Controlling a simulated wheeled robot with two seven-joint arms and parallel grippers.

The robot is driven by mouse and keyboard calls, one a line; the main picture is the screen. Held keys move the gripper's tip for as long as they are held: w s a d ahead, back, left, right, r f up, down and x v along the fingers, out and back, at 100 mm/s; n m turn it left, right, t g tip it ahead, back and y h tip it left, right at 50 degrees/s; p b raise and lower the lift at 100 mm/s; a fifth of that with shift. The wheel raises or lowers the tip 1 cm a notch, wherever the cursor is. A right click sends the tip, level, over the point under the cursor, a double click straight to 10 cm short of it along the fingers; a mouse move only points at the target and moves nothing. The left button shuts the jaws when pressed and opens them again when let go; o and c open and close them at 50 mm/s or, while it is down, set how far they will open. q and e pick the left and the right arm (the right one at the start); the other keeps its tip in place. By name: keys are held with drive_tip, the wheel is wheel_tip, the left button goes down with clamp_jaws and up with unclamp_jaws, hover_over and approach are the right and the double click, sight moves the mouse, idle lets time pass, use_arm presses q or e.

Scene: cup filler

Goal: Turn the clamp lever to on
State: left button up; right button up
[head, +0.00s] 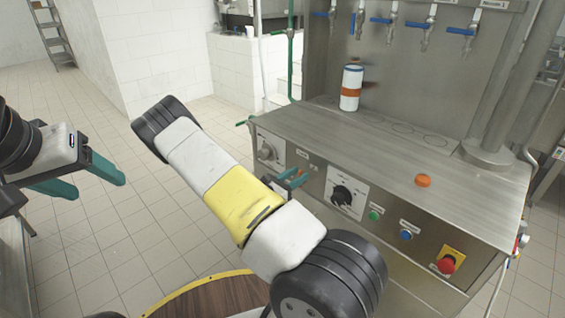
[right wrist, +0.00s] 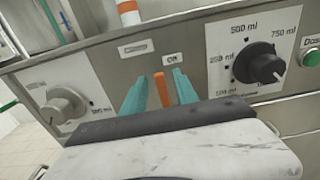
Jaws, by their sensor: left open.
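The clamp lever (right wrist: 161,90) is a short orange bar on the machine's front panel in the right wrist view. It stands nearly upright in that view, below and between two small labels; the right label (right wrist: 172,58) reads ON, the left one (right wrist: 136,47) is too blurred to read. My right gripper (right wrist: 159,92) is open, with one teal finger on each side of the lever and gaps showing. In the head view my right gripper (head: 292,180) is at the panel, partly behind my forearm. My left gripper (head: 99,181) is open and empty at the far left, away from the machine.
A volume dial (head: 344,195) is right of the lever, another dial (right wrist: 63,106) left of it. Green (head: 375,216), blue (head: 406,234) and red (head: 446,264) buttons follow rightward.

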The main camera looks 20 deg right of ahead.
drive_tip(key=shift+x, duration=1.05)
clamp_jaws()
